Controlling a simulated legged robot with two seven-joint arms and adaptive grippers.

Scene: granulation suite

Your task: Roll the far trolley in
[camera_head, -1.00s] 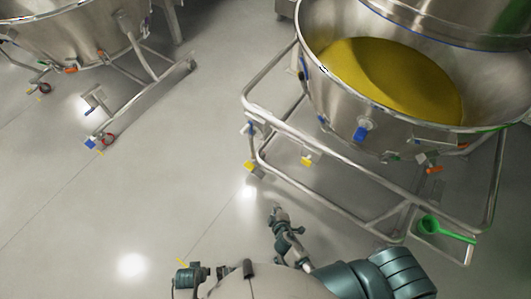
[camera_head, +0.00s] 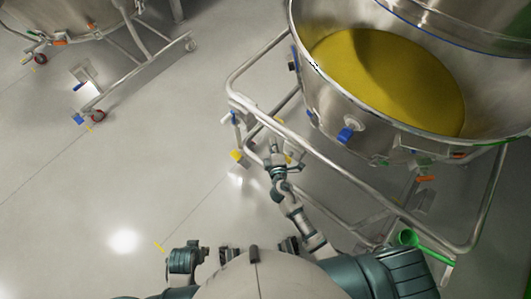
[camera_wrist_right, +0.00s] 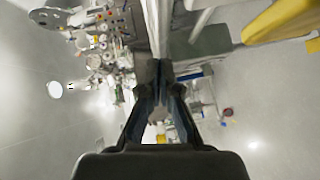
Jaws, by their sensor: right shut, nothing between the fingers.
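A steel trolley with a tubular frame (camera_head: 345,178) stands at the right in the head view. It carries a round steel bowl (camera_head: 345,105) of yellow powder (camera_head: 385,75). A second trolley (camera_head: 140,75) stands farther off at the upper left, its bowl cut by the frame edge. My right gripper (camera_head: 275,148) is at the near left corner of the right trolley's frame. It is shut and empty. In the wrist view its fingers (camera_wrist_right: 164,85) lie close to a pale tube (camera_wrist_right: 156,30); contact is unclear. My left gripper does not show.
Open grey floor (camera_head: 120,190) lies between the two trolleys and to the left.

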